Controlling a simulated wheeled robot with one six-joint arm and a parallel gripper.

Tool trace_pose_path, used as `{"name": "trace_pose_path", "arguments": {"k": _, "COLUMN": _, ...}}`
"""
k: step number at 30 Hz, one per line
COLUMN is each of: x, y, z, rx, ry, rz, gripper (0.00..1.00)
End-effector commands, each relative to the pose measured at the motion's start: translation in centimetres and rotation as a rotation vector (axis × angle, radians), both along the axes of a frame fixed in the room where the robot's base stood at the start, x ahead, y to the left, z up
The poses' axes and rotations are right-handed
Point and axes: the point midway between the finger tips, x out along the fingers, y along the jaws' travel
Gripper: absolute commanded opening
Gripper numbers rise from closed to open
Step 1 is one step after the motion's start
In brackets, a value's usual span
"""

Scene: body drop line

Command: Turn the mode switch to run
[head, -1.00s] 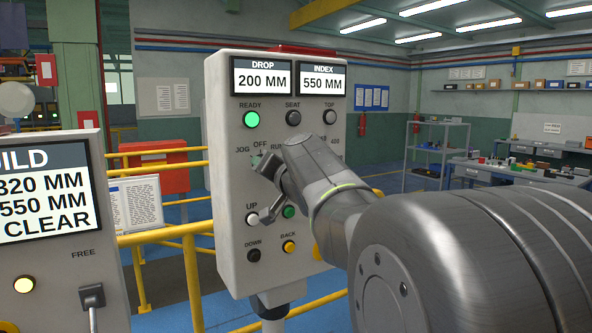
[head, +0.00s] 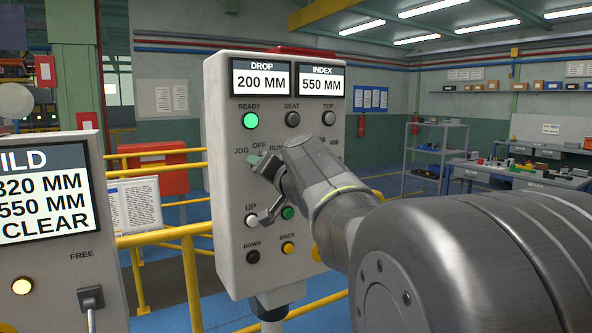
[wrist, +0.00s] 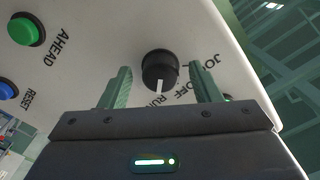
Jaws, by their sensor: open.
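The mode switch (wrist: 158,68) is a round black knob with a white pointer line, seen in the wrist view. Its pointer faces the lower edge of that view, nearest the RUN label and a little toward OFF. My gripper (wrist: 161,88) is open, with one green-padded finger on each side of the knob. Gaps show between fingers and knob, and I see no contact. In the head view my gripper (head: 262,186) is in front of the grey control panel (head: 226,150), below the JOG, OFF and RUN labels, and hides the knob.
A green AHEAD button (wrist: 26,29) and a blue RESET button (wrist: 6,88) are beside the knob. The white UP button (head: 250,220) is close to my lower finger. A second panel (head: 55,245) stands at the left, and yellow rails (head: 165,235) run behind.

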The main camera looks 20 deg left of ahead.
Motion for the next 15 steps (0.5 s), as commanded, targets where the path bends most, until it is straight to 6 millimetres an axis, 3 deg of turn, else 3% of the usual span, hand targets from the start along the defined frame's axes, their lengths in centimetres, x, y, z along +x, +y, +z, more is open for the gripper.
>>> {"name": "trace_pose_path", "arguments": {"k": 15, "x": -5.9, "y": -7.0, "z": -0.1, "rx": 0.001, "ry": -0.004, "rz": -0.004, "gripper": 0.57}}
